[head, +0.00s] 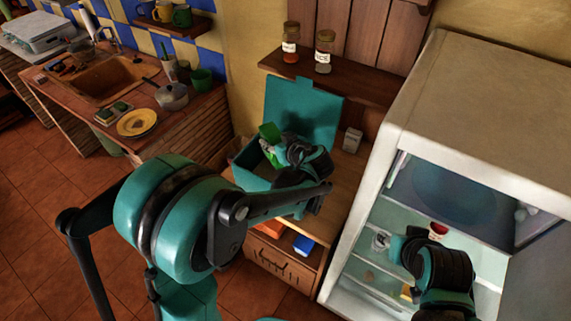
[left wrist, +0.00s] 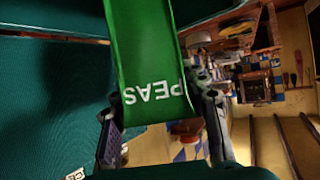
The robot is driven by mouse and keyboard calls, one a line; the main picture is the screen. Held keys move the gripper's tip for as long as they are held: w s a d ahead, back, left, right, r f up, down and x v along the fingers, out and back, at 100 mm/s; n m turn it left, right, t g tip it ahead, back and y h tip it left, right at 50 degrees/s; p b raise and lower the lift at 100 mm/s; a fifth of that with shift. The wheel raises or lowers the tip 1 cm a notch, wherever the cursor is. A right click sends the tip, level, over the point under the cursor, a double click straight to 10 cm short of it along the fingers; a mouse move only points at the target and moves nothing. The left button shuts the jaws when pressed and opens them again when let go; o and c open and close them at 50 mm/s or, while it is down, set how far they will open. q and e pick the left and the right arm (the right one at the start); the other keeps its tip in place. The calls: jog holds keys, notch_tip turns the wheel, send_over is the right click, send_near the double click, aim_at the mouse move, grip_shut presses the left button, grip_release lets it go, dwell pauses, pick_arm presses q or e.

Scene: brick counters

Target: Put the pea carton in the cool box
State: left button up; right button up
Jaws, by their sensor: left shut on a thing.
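The green pea carton (head: 268,132) is in my left gripper (head: 277,150), at the teal cool box. In the left wrist view, the carton (left wrist: 150,60) reads "PEAS" and sits between the two fingers of my left gripper (left wrist: 162,135), which is shut on it. The cool box (head: 250,172) stands on the wooden counter with its lid (head: 305,108) up. The carton is over the box opening; my arm hides much of the box, and I cannot tell how deep the carton is. My right gripper (head: 402,250) is at the open fridge; its fingers are unclear.
The open fridge (head: 480,95) stands at the right, with a red-and-white item (head: 437,230) on its shelf. A shelf (head: 340,80) with two jars is above the cool box. The sink counter is at the left.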

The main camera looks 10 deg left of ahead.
pick_arm(q)
jog(key=o, duration=1.5)
jog(key=shift+f, duration=0.1)
jog(key=v, duration=1.2)
jog(key=shift+s, duration=0.1)
